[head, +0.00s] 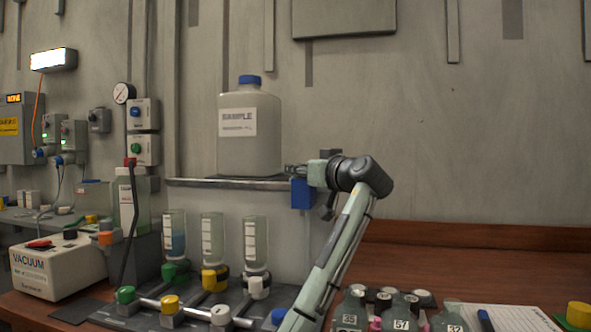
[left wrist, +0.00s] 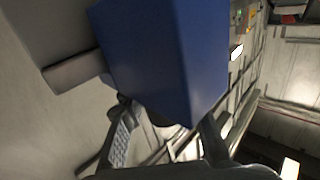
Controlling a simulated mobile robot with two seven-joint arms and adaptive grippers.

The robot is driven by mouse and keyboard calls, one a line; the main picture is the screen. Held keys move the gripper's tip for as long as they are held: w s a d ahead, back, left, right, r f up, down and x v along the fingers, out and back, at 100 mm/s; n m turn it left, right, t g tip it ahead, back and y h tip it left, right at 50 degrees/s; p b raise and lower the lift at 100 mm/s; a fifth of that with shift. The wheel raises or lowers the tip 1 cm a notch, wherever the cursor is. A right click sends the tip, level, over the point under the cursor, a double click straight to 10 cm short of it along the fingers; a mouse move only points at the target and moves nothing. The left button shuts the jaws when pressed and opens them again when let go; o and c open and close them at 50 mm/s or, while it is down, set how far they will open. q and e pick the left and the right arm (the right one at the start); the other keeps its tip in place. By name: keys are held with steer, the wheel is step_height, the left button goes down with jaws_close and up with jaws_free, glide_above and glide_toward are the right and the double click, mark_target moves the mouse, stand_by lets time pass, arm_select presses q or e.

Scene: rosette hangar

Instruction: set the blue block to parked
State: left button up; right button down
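The blue block (head: 302,193) is a small upright box at the right end of the wall shelf in the head view. It fills the upper middle of the left wrist view (left wrist: 165,60), very close to the camera. My left gripper (head: 294,169) points left, just above the block in the head view. In the left wrist view its two fingers (left wrist: 165,135) stand apart below the block, and the block hides their tips. I cannot tell whether they touch it or hold anything. My right gripper is not in view.
The shelf (head: 215,183) carries a large sample bottle (head: 249,135) with a blue cap beside my gripper. Below are several graduated tubes (head: 213,240) and coloured valves (head: 170,303). Dark labelled bottles (head: 400,310) stand at the front right. The wall right of my arm is clear.

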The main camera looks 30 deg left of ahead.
mark_target(306, 188)
arm_select(q)
steer(key=o, duration=0.3)
steer(key=v, duration=1.2)
